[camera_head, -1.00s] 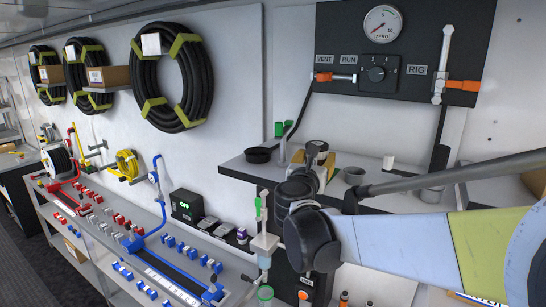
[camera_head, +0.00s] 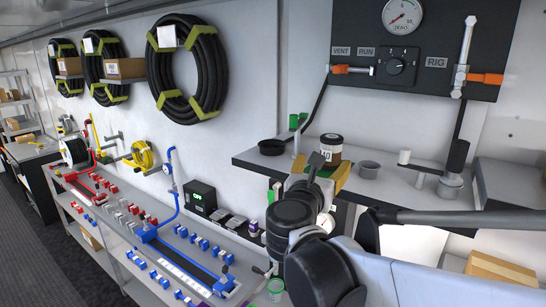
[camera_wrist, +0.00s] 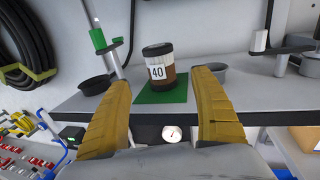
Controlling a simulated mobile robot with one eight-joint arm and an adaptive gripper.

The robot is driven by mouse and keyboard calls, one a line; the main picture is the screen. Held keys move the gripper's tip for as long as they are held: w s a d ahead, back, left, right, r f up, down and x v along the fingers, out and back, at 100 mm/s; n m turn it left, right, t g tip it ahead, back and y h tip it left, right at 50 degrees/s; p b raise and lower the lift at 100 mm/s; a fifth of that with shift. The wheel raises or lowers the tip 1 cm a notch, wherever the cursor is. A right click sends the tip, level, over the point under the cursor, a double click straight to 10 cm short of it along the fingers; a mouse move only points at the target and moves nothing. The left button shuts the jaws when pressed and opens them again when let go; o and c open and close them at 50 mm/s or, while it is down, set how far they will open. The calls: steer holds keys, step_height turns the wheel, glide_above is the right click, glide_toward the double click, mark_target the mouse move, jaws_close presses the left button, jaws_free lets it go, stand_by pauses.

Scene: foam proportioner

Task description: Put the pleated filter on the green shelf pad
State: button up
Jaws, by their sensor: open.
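The pleated filter looks like a brown cylinder (camera_head: 331,150) with a dark top and a white label reading 40. In the wrist view the filter (camera_wrist: 158,66) stands upright on the green pad (camera_wrist: 160,97), which lies on the grey shelf (camera_wrist: 70,103). My gripper (camera_wrist: 163,88) is open, its yellow fingers spread to the left and right with the filter beyond and between them, apart from both.
A black dish (camera_head: 272,147) and a post with a green block (camera_wrist: 98,39) stand left of the filter. A grey cup (camera_head: 369,170) stands close on the right. A gauge panel (camera_head: 420,50) hangs above the shelf.

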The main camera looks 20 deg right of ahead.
steer(key=s+a+f+m+g+y, duration=0.1)
steer(key=s+f+m+g+y, duration=0.4)
steer(key=s+f+m, duration=0.85)
steer(key=s+a+f+m+g+y, duration=0.1)
steer(key=s+a+f+m+y, duration=0.3)
steer(key=m, duration=0.3)
steer(key=s+a+f+m+g+y, duration=0.1)
steer(key=s+a+f+m+y, duration=0.1)
steer(key=a+f+m, duration=0.35)
step_height(320, 180, down, 28)
steer(key=m+b, duration=0.2)
steer(key=b, duration=2.8)
steer(key=shift+w+a, duration=0.3)
steer(key=shift+a, duration=0.15)
